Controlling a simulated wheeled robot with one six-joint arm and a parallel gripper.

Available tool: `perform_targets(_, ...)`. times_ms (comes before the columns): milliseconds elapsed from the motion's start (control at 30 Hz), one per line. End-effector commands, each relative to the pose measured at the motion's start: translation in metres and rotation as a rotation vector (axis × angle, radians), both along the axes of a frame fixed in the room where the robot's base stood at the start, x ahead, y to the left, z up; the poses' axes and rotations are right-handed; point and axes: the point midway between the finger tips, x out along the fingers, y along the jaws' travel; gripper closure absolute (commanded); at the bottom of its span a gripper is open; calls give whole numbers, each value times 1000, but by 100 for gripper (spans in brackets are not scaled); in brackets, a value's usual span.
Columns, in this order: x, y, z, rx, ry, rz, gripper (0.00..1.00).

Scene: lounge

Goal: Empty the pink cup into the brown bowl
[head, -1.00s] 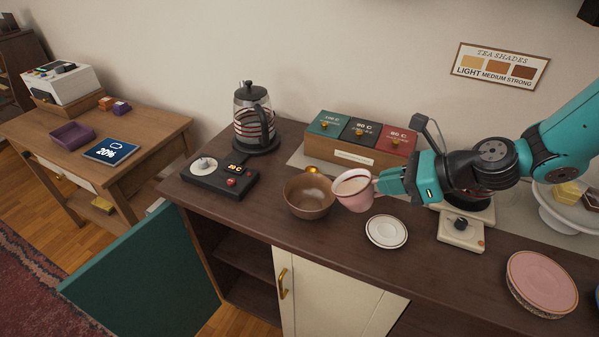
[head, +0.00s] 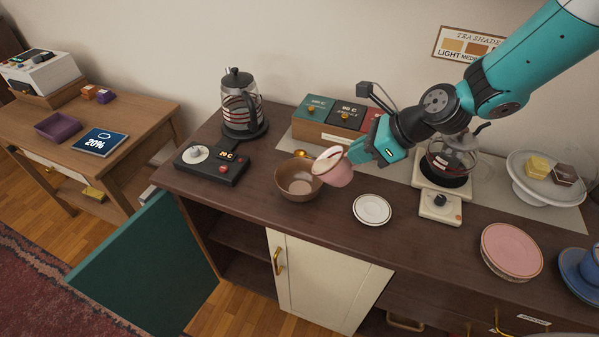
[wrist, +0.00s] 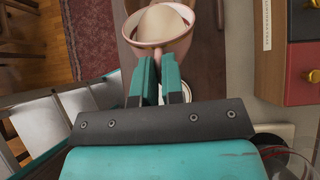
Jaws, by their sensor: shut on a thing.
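The pink cup (head: 337,170) is in my gripper (head: 354,157), tilted toward the left with its rim over the right edge of the brown bowl (head: 291,188). The bowl stands upright on the dark counter, and a paler patch shows in its bottom. In the wrist view, my gripper (wrist: 158,84) is shut on the handle side of the pink cup (wrist: 158,46). Pale tan content still shows inside the cup there. No stream between cup and bowl can be made out.
A white saucer (head: 371,209) lies right of the bowl. A control box (head: 213,165) and a kettle (head: 240,104) stand to the left. Tea boxes (head: 345,117) stand behind, a glass pot (head: 452,157) to the right. Pink plates (head: 511,250) lie farther right.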

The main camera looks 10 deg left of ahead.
Motion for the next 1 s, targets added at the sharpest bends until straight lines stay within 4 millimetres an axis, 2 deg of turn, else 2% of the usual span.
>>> perform_targets(367, 1, 1, 6, -43, 11, -6, 100)
perform_targets(1000, 4, 0, 4, -117, 29, -16, 100)
